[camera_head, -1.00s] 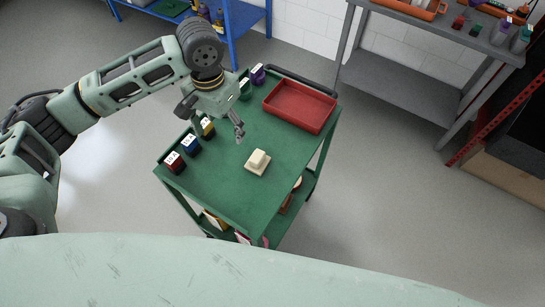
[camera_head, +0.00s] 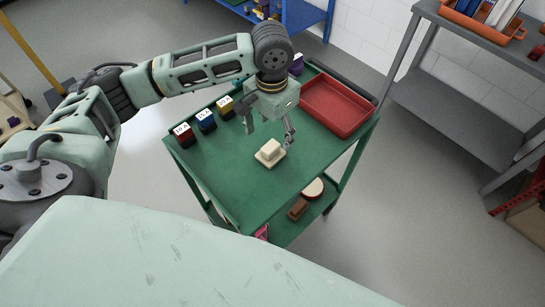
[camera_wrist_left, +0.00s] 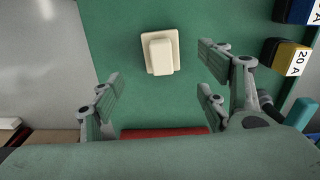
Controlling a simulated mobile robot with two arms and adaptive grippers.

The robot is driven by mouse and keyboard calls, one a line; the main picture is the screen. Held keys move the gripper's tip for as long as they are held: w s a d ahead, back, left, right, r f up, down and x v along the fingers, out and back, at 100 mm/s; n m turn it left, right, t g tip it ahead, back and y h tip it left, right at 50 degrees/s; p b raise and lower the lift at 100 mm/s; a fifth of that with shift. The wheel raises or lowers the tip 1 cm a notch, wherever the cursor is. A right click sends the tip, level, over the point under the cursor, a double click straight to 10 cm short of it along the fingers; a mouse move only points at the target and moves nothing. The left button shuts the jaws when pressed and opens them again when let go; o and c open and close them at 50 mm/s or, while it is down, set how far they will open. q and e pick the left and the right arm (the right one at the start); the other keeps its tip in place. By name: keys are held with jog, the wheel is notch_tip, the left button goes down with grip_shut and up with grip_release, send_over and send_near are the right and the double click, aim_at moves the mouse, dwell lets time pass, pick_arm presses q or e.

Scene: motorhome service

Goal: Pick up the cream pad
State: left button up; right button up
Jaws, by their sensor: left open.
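The cream pad (camera_head: 270,154) is a square cream base with a raised block on top. It lies on the green cart top (camera_head: 238,172), near its right side. My left gripper (camera_head: 268,136) is just above and behind the pad in the head view, open and empty. In the left wrist view the pad (camera_wrist_left: 161,52) lies beyond the fingertips, roughly midway between the two spread fingers (camera_wrist_left: 158,68). No finger appears to touch it. My right gripper is not in view.
A red tray (camera_head: 338,104) sits at the cart's back right. Red, blue and yellow labelled blocks (camera_head: 205,120) line the left edge. The cart's front top is clear. A grey bench (camera_head: 440,100) stands at right.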

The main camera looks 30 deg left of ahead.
aim_at(271, 146)
pick_arm(q)
notch_tip(271, 146, down, 2)
jog(key=shift+s+f, duration=0.1)
jog(key=shift+f, duration=0.15)
notch_tip(271, 146, down, 6)
jog(key=shift+a+r+p, duration=0.15)
jog(key=shift+r+p, duration=0.1)
jog(key=shift+p, duration=0.6)
jog(key=c, duration=1.2)
jog(key=shift+c, duration=0.2)
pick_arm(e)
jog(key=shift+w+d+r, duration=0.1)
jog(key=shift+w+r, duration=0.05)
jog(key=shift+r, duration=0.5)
pick_arm(q)
jog(key=shift+r, duration=0.55)
jog(key=r, duration=0.1)
jog(key=d+r+b, duration=0.1)
jog(key=r, duration=0.1)
jog(key=shift+d+r, duration=0.15)
jog(key=shift+r, duration=0.15)
jog(key=d+r+b, duration=0.1)
jog(key=d+r, duration=0.5)
jog(key=d, duration=0.4)
jog(key=shift+w+d+r+b, duration=0.2)
jog(key=shift+w+b, duration=0.2)
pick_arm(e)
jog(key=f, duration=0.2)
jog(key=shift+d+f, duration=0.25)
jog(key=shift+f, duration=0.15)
